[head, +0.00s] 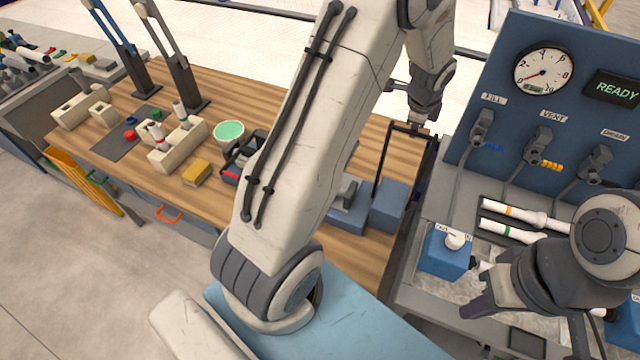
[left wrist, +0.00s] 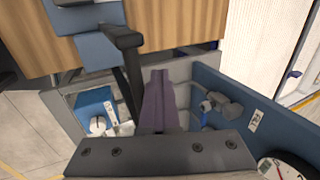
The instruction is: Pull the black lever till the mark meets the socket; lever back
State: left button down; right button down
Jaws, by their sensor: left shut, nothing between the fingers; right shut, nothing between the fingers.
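The black lever (head: 382,160) stands up from a blue base (head: 386,207) at the right end of the wooden bench, with a crossbar handle at its top. My left gripper (head: 416,124) is shut and empty, pointing down close to the handle. In the left wrist view its closed fingers (left wrist: 160,76) are to the right of the black lever (left wrist: 130,65); I cannot tell whether they touch it. I cannot make out the mark or socket; my left arm hides part of the lever station.
A blue panel (head: 545,95) with a gauge and several valves stands at the right. White pipes (head: 525,213) and a blue box (head: 446,252) with a white knob lie below it. A green-topped cup (head: 229,132), yellow block (head: 196,172) and beige fixtures occupy the wooden bench.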

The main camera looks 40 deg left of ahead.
pick_arm(q)
jog(key=shift+s+d+r+b, duration=0.1)
jog(key=shift+s+d+b, duration=0.15)
jog(key=shift+s, duration=0.65)
jog(key=shift+s+d+r+b, duration=0.15)
jog(key=shift+s+d, duration=0.15)
jog(key=shift+s, duration=0.6)
jog(key=shift+f, duration=0.1)
jog(key=shift+s+d+f+b, duration=0.1)
jog(key=shift+s+d+b, duration=0.15)
jog(key=shift+s, duration=0.45)
jog(key=shift+s+d+b, duration=0.15)
jog(key=shift+s+b, duration=0.25)
jog(key=shift+s, duration=0.35)
jog(key=shift+s+d+f+b, duration=0.1)
jog(key=shift+s+d+b, duration=0.15)
jog(key=shift+s, duration=0.45)
